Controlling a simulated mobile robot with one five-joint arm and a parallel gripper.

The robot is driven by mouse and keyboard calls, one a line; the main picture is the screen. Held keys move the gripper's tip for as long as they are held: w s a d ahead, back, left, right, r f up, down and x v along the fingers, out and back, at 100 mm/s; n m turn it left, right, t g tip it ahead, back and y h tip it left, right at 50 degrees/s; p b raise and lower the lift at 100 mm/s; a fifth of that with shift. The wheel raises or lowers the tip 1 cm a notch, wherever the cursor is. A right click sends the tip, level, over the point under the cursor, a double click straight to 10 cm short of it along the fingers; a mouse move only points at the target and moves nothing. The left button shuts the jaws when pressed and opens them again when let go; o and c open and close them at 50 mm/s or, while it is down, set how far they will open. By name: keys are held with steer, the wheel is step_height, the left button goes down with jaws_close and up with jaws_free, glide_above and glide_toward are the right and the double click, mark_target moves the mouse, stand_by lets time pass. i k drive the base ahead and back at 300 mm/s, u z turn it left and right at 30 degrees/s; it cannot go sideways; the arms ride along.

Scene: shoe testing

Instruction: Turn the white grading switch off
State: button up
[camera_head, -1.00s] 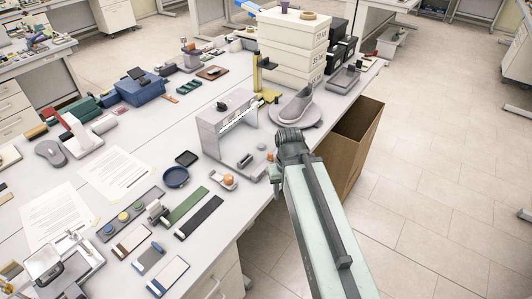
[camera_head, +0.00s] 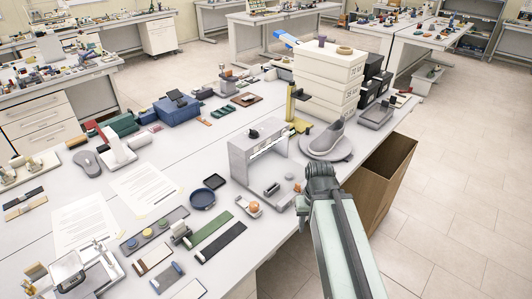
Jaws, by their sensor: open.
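A white box-like stand with a lit inside (camera_head: 243,160) stands near the table's right edge, with a small dark knob (camera_head: 253,133) on top. Small parts lie on its base. I cannot make out for sure which part is the white grading switch. A small white piece with an orange knob (camera_head: 254,208) lies in front of the stand, left of my arm. My gripper (camera_head: 302,205) is at the end of my pale green arm, at the table edge just right of the stand's base. Its jaws are small and partly hidden by my wrist, open, with nothing seen between them.
A grey shoe (camera_head: 328,136) sits on a round plate (camera_head: 345,152) behind my wrist. Stacked white boxes (camera_head: 329,75) stand beyond it. An open cardboard box (camera_head: 402,160) is right of the table. A blue round dish (camera_head: 203,198) and flat strips lie left of my arm.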

mark_target(284, 133)
steer(key=u, duration=2.2)
steer(key=k, duration=1.55)
steer(key=z, duration=0.65)
steer(key=i, duration=1)
steer(key=u, duration=0.1)
